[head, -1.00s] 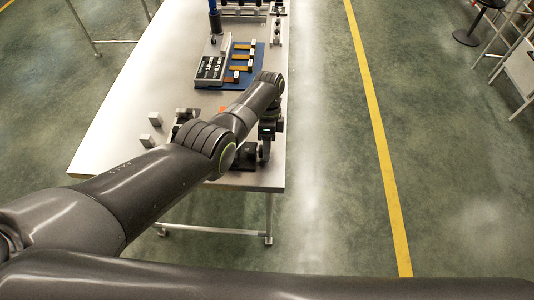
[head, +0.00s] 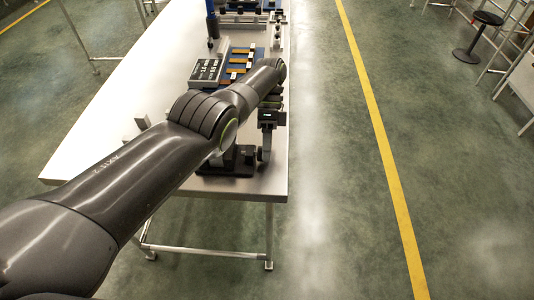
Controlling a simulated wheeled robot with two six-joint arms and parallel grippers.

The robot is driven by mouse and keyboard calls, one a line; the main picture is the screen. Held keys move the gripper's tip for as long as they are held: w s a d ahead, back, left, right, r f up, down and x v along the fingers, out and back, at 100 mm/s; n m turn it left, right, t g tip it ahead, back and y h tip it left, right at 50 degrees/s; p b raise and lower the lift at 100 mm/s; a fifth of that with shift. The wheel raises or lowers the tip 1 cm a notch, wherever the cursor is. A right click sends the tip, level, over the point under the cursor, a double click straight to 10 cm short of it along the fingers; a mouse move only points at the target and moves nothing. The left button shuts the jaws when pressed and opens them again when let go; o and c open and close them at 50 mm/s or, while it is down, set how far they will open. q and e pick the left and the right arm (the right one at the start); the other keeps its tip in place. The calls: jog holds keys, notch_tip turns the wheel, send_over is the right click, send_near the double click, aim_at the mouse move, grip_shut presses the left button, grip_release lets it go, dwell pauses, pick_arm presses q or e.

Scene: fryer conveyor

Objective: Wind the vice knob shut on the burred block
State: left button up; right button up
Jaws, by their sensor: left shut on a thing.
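The dark vice (head: 232,162) stands at the near right corner of the white table, partly hidden behind my left arm. My left gripper (head: 264,150) points down at the vice's right end, by the table's right edge. It is shut on the vice knob, which is small and mostly covered by the fingers. The burred block cannot be made out; my left arm hides the vice jaws. My right gripper is out of view.
The white table (head: 105,125) has small grey blocks (head: 143,122) at its left. Behind my arm are a dark display panel (head: 206,70) and a blue mat with orange strips (head: 238,65). Open floor with a yellow line lies to the right.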

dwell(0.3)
pick_arm(q)
jog(key=o, duration=1)
